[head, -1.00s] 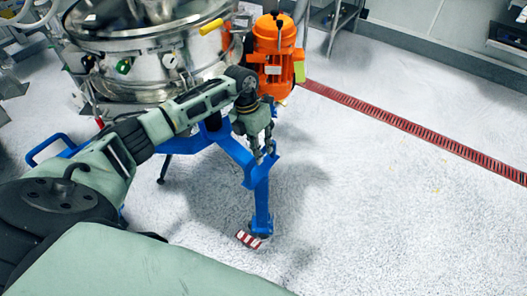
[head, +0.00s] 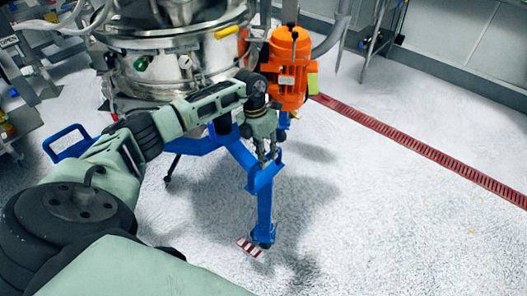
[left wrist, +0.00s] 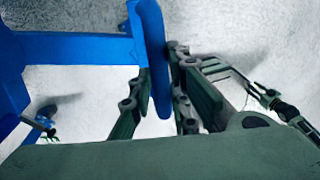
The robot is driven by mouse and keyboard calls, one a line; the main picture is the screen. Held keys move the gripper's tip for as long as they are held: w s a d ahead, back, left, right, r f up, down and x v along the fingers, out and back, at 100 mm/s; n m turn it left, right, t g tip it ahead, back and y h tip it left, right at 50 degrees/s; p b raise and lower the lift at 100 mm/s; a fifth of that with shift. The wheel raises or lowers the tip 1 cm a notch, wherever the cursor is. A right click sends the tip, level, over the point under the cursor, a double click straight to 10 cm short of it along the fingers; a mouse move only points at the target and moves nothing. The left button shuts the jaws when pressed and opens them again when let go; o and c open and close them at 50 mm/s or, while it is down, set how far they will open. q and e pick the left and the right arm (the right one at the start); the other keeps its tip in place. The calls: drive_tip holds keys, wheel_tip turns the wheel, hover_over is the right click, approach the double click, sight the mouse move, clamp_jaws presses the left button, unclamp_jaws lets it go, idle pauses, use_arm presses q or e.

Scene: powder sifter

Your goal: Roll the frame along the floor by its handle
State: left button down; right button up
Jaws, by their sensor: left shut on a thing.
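The blue frame (head: 264,205) carries the steel sifter drum (head: 165,60) and stands on the grey floor. Its near leg ends in a foot with a red and white striped piece (head: 249,247). My left gripper (head: 266,160) is shut on a blue handle part at the top of this leg. In the left wrist view the blue handle (left wrist: 154,60) passes between the fingers (left wrist: 158,98). Another blue loop handle (head: 66,143) sticks out at the left of the frame. My right gripper is not in view.
An orange motor (head: 290,68) stands beside the drum. A red drain grate (head: 420,145) runs across the floor at the right. The floor (head: 400,220) right of the frame is clear. Metal stands (head: 30,75) are at the far left.

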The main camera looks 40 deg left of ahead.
use_arm(q)
drive_tip(key=shift+w+a+r, duration=0.15)
drive_tip(key=shift+a+r, duration=0.05)
drive_tip(key=shift+a, duration=0.15)
drive_tip(key=c, duration=1.8)
unclamp_jaws()
drive_tip(key=shift+a, duration=0.1)
drive_tip(key=shift+o, duration=0.8)
drive_tip(key=shift+f, duration=0.1)
drive_tip(key=v, duration=1.2)
drive_tip(key=shift+d, duration=0.25)
